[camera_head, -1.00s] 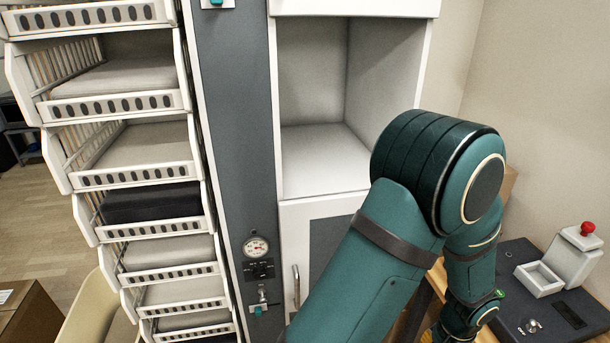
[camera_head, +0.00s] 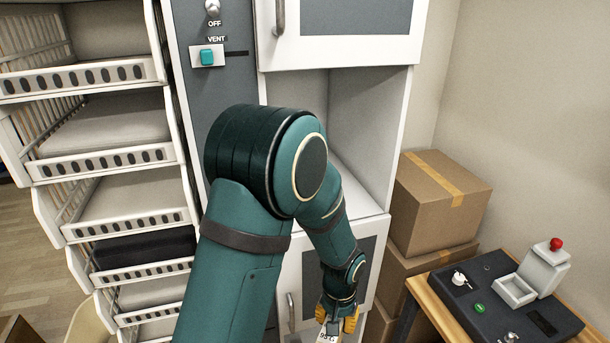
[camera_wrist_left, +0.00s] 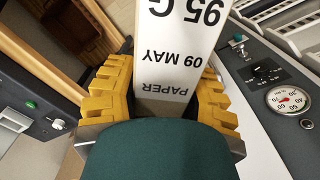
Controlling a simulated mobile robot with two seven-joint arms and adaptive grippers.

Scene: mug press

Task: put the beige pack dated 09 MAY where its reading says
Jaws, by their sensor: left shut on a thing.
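My left gripper (camera_head: 338,322) is low in the head view, in front of the lower cabinet door. The left wrist view shows its yellow fingers (camera_wrist_left: 165,75) shut on the two sides of a pale pack (camera_wrist_left: 180,50). The pack's face reads, upside down, "95 G", "09 MAY" and "PAPER". Its far end is cut off by the frame's top edge. In the head view only a small printed bit of the pack (camera_head: 328,335) shows at the bottom edge. My right gripper is not in view.
Left stands a rack of white baskets (camera_head: 105,160), one with a dark pad (camera_head: 145,248). The cabinet has an open, empty compartment (camera_head: 360,120) and a VENT switch (camera_head: 208,56). A gauge (camera_wrist_left: 288,99) shows in the wrist view. Right are cartons (camera_head: 440,200) and a red-buttoned console (camera_head: 510,300).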

